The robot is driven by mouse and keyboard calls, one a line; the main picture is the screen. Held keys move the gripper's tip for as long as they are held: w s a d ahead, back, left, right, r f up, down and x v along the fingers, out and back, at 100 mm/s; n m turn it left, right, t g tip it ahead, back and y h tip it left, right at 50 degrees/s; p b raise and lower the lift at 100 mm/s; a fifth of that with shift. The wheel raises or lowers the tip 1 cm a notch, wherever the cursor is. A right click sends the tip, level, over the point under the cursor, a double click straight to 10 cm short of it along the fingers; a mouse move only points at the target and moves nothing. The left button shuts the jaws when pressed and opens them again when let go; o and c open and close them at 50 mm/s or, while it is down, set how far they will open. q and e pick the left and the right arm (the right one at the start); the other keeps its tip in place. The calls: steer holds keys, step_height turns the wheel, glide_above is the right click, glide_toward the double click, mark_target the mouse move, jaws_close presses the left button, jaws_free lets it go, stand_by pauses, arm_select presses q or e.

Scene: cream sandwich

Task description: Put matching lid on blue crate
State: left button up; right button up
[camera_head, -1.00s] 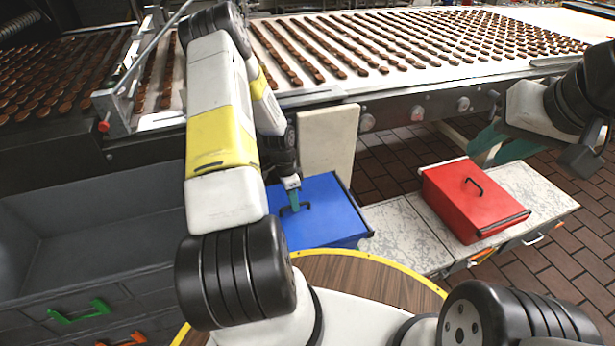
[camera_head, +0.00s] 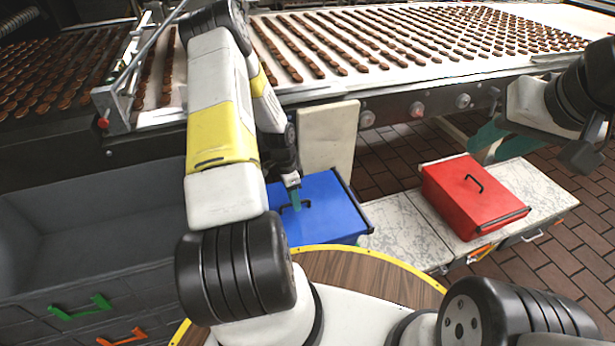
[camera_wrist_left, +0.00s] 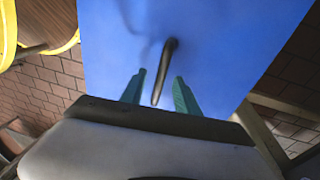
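The blue crate (camera_head: 330,222) stands at the centre of the head view with a blue lid (camera_head: 325,195) on top. The lid has a dark handle, partly hidden by my gripper. My left gripper (camera_head: 296,203) reaches down to this handle. In the left wrist view its two green fingers (camera_wrist_left: 158,90) are apart, one on each side of the dark handle (camera_wrist_left: 165,70), with gaps visible. The blue lid also fills the left wrist view (camera_wrist_left: 220,45). My right gripper (camera_head: 488,142) is at the right, above the red crate, its green fingers partly visible.
A red crate with a red lid (camera_head: 475,200) and dark handle sits on a speckled bench (camera_head: 405,235). A large grey bin (camera_head: 90,220) stands at the left. A conveyor with rows of brown biscuits (camera_head: 430,45) runs behind. A pale board (camera_head: 328,140) stands behind the blue crate.

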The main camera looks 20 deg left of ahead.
arm_select(q)
step_height(320, 180, up, 8)
steer(key=a, duration=0.1)
steer(key=shift+w+a+f, duration=0.15)
steer(key=shift+w, duration=0.05)
stand_by(0.6)
steer(key=s+d+r+n+t+y, duration=0.1)
steer(key=s+d+r+n, duration=0.15)
steer(key=r, duration=0.95)
steer(key=s+d+r+n+t+y, duration=0.1)
steer(key=d+r+n+t, duration=0.15)
steer(key=r, duration=0.95)
steer(key=s+d+r+n+t+h, duration=0.1)
steer(key=s+d+r+n, duration=0.1)
steer(key=s+d+r, duration=0.2)
steer(key=s+d+r+n+t+h, duration=0.1)
steer(key=s+d+r+n+t, duration=0.1)
steer(key=s+r, duration=0.8)
steer(key=s+d+n, duration=0.1)
steer(key=s+d, duration=0.1)
steer(key=s, duration=0.1)
steer(key=shift+s+r, duration=0.15)
